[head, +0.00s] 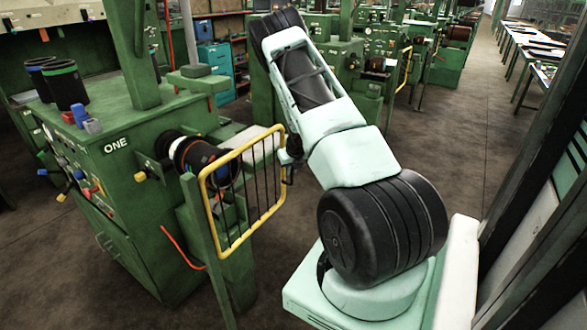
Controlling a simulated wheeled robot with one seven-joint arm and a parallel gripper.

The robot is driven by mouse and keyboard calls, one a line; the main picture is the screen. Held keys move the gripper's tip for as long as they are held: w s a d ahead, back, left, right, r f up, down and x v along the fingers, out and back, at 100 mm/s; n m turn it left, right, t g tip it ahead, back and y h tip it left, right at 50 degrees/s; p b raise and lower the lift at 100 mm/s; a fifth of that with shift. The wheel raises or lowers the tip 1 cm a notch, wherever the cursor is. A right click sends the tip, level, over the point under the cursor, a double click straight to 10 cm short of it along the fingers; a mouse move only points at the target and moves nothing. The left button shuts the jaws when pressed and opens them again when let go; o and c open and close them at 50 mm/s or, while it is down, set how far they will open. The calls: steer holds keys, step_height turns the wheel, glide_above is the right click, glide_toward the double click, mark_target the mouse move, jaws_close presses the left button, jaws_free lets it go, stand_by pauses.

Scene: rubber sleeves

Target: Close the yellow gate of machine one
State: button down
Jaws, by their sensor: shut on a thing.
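The gate stands out from the machine, angled in front of the dark roller (188,153). My gripper (287,160) is at the gate's right end, by the upper right part of the frame, and is shut on it. My arm's links partly hide the view behind, and the fingertips are small and dark.
Dark sleeves (64,85) stand on top of machine one, beside small blue and grey pieces. Colored knobs and levers stick out of its front. More green machines (325,75) stand behind. Bare brown floor (450,140) lies to the right, with long tables (530,45) beyond.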

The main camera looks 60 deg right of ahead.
steer(key=shift+w+d+r, duration=0.1)
steer(key=shift+w+r, duration=0.05)
steer(key=shift+w, duration=0.15)
steer(key=c, duration=1.5)
jaws_free()
steer(key=shift+w, duration=0.1)
steer(key=shift+o, duration=0.2)
steer(key=b+v, duration=0.1)
steer(key=v, duration=1.6)
steer(key=shift+s, duration=0.25)
steer(key=shift+r, duration=0.1)
